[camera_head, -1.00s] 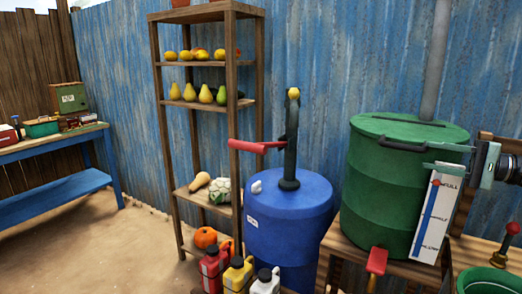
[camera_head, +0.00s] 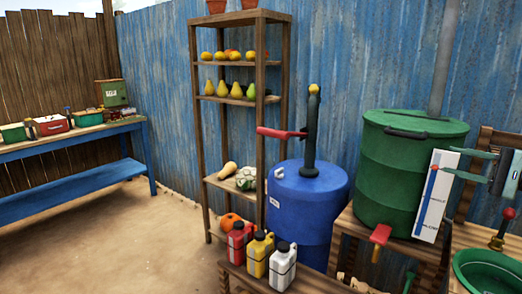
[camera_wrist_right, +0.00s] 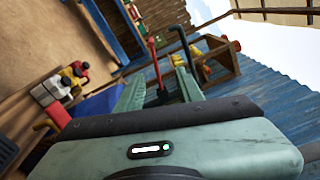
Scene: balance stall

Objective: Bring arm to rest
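My right gripper (camera_head: 454,161) comes in from the right edge in the head view, in front of the white gauge board (camera_head: 431,205) beside the green drum (camera_head: 398,170). Its two pale green fingers point left and are apart, with nothing held between them. In the right wrist view the fingers (camera_wrist_right: 158,88) are also spread, and the dark pump and its red handle show beyond the gap. My left gripper is not in view.
A blue barrel (camera_head: 306,215) carries a dark hand pump (camera_head: 312,130) with a red handle. Red, yellow and white jugs (camera_head: 258,256) stand before it. A wooden shelf (camera_head: 239,97) holds produce. A green basin (camera_head: 487,270) is at lower right. The sandy floor at left is clear.

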